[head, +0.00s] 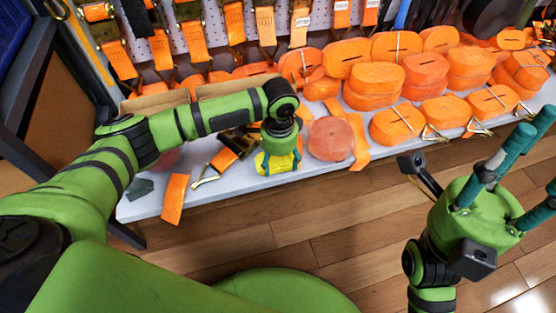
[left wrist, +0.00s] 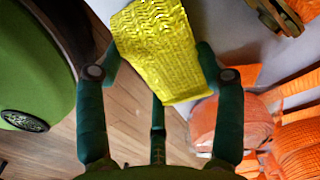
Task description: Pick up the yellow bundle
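The yellow bundle (head: 277,163) is near the front edge of the grey shelf (head: 240,192), under my left gripper (head: 280,150), which points down over it and hides most of it. In the left wrist view the yellow bundle (left wrist: 160,50) is a woven, tilted block between the fingers of my left gripper (left wrist: 160,68). Two fingertips press against its opposite sides and a third finger is at its lower end. Whether it is clear of the shelf I cannot tell. My right gripper (head: 530,165) is apart at the right, fingers spread, empty.
Close right of the bundle is a round reddish-orange roll (head: 331,138). Orange straps with metal buckles (head: 226,158) lie to its left. Stacked orange bundles (head: 397,125) fill the right of the shelf. Straps hang on the pegboard (head: 282,25) behind. The wooden floor (head: 300,235) in front is clear.

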